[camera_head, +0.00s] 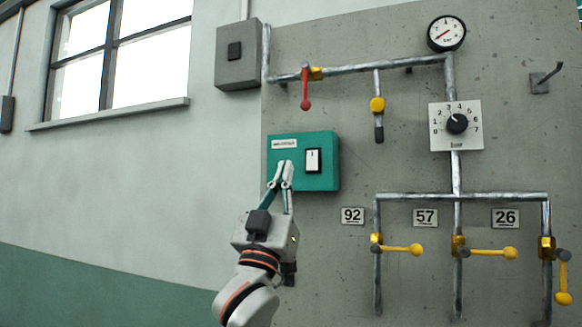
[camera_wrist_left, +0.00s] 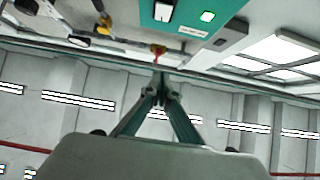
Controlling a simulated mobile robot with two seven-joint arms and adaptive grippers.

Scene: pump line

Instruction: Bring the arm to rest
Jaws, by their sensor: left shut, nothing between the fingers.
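My left gripper (camera_head: 286,166) is in front of the teal switch box (camera_head: 325,178) on the wall, its fingers together with nothing between them. The fingertips overlap the lower left of the box in the head view; I cannot tell whether they touch it. They also show in the left wrist view (camera_wrist_left: 160,82), pointing upward in the picture. The box has a white rocker switch (camera_head: 313,160) and a label. My right gripper is not in view.
Pipes carry a red-handled valve (camera_head: 306,90), a gauge (camera_head: 446,33) and a dial (camera_head: 457,123). Yellow valve levers (camera_head: 402,249) sit under plates 92, 57 and 26; the 26 lever (camera_head: 563,284) hangs down. A grey box (camera_head: 238,54) is above.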

